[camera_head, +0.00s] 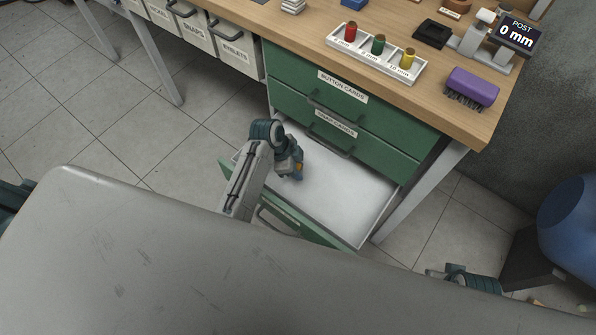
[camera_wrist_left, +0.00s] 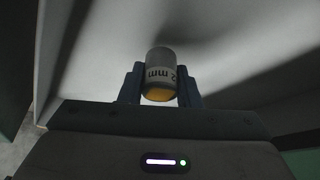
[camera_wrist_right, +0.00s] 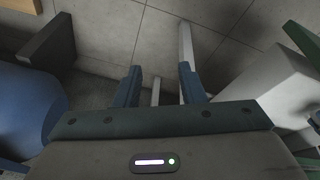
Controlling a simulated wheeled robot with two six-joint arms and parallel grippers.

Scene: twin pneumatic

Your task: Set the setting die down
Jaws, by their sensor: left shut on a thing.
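The setting die (camera_wrist_left: 160,75) shows in the left wrist view as a short grey cylinder with a yellow end and a label that reads "2 mm" upside down. My left gripper (camera_wrist_left: 160,88) is shut on it, one finger on each side. In the head view the left gripper (camera_head: 296,174) is inside the open bottom drawer (camera_head: 345,200), above its white floor. I cannot tell whether the die touches the floor. My right gripper (camera_wrist_right: 160,85) is open and empty, away from the drawer, over grey floor tiles.
The drawer is otherwise bare. Two closed green drawers (camera_head: 355,120) sit above it. On the bench top are a white tray (camera_head: 370,62) with red, green and yellow pieces, a purple brush (camera_head: 472,87) and a display (camera_head: 516,36) reading "POST 0 mm". A blue rounded object (camera_head: 575,225) stands at right.

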